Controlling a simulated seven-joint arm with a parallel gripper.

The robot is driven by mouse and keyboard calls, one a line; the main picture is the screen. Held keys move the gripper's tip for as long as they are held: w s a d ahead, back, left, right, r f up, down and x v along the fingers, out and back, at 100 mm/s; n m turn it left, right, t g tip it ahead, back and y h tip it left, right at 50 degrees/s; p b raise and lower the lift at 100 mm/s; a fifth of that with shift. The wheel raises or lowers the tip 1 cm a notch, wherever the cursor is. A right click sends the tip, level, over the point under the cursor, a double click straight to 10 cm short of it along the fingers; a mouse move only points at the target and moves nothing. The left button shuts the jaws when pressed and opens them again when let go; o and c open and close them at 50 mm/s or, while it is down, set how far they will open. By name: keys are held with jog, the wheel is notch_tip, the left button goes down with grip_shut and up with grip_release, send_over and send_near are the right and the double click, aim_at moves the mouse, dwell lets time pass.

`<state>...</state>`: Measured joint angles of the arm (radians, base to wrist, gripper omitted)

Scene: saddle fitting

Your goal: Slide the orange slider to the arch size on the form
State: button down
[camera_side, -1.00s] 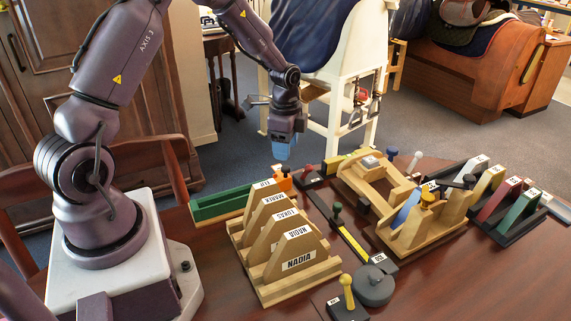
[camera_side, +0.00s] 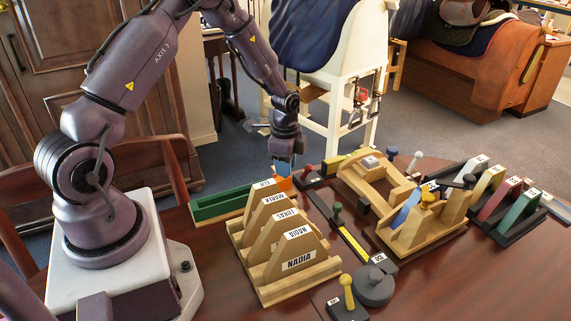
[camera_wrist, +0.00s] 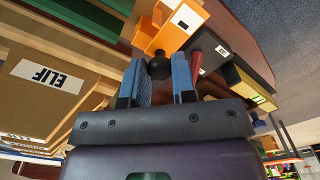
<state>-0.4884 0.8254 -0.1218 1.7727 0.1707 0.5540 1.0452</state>
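The orange slider (camera_side: 283,184) sits at the right end of a green track (camera_side: 222,204) in the side view. It also shows in the wrist view (camera_wrist: 172,28), with a dark round knob (camera_wrist: 158,67) on its near side. My gripper (camera_side: 284,168) is right above the slider, pointing down. In the wrist view its blue fingers (camera_wrist: 159,72) stand apart, with the knob between or just beyond their tips. I cannot tell whether they touch it. Wooden arch forms (camera_side: 290,250) labelled with names such as ELIF, LUKAS and NADIA stand beside the track.
Right of the slider are dark slider rails with red (camera_side: 309,173) and green (camera_side: 337,208) knobs. A wooden saddle-tree frame (camera_side: 395,200) and coloured labelled blocks (camera_side: 500,195) stand farther right. A grey round piece (camera_side: 373,287) lies in front.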

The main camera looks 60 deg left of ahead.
jog(key=shift+s, duration=1.75)
jog(key=c, duration=0.9)
grip_release()
jog(key=shift+c, duration=0.2)
notch_tip(320, 180, up, 13)
